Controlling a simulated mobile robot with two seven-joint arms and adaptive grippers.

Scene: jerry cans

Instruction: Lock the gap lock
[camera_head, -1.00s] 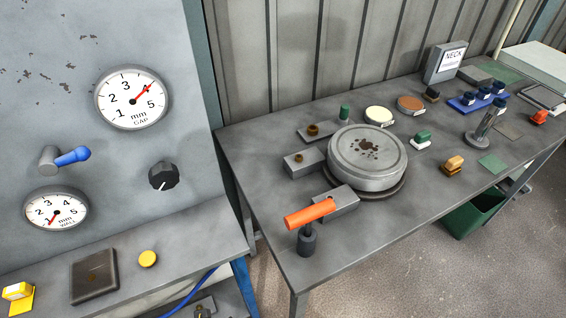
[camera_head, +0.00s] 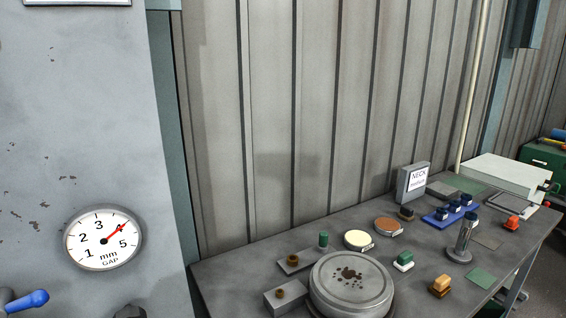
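The round GAP gauge (camera_head: 102,240) is on the grey panel at the left, its red needle pointing up and right, near where the 4 lies. Below it, the blue-handled lever (camera_head: 28,301) shows at the bottom left edge, handle pointing right. The top of a black knob (camera_head: 130,312) is cut by the bottom edge. No readable label marks any part as the gap lock, so I cannot tell which it is. Neither of my grippers is in view.
A grey table (camera_head: 420,262) runs along the ribbed wall. The floor shows at the bottom right.

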